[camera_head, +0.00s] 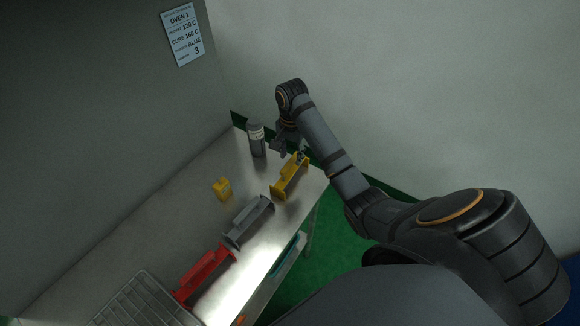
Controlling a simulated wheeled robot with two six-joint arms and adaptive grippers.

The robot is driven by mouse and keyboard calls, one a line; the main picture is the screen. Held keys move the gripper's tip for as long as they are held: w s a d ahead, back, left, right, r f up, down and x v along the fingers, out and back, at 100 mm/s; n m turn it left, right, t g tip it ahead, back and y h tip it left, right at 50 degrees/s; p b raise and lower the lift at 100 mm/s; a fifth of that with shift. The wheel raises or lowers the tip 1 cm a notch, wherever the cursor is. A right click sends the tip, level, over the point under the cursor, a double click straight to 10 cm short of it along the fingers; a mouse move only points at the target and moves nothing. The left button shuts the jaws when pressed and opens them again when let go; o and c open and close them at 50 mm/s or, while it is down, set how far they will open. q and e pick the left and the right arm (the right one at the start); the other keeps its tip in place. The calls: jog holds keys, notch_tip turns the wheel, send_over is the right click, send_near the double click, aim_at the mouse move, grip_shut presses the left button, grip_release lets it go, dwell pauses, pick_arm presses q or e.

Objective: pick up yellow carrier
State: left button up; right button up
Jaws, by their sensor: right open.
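The yellow carrier (290,180) stands on the metal table (190,225) near its far right end. It is a long open frame with raised end plates. My right gripper (290,153) is at the carrier's far end, open, with its fingers close to the carrier's top. I cannot tell whether they touch it. The wrist and fingers are dark and small, so the gap between them is hard to see. My left gripper is not in view.
A grey bottle (256,139) stands just left of my right gripper. A small yellow block (222,189) sits left of the carrier. A grey carrier (248,222), a red carrier (204,276) and a wire rack (146,302) line the nearer table. A sign (183,34) hangs on the wall.

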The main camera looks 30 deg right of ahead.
aim_at(290, 162)
jog(key=f+b, duration=0.1)
jog(key=f, duration=0.1)
jog(key=f+b, duration=0.2)
jog(key=f, duration=0.1)
jog(key=shift+w+a, duration=0.1)
jog(key=shift+a, duration=0.1)
jog(key=shift+c, duration=0.5)
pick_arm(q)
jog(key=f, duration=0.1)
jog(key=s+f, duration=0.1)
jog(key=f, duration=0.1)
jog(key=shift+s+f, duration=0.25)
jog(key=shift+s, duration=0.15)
pick_arm(e)
grip_shut()
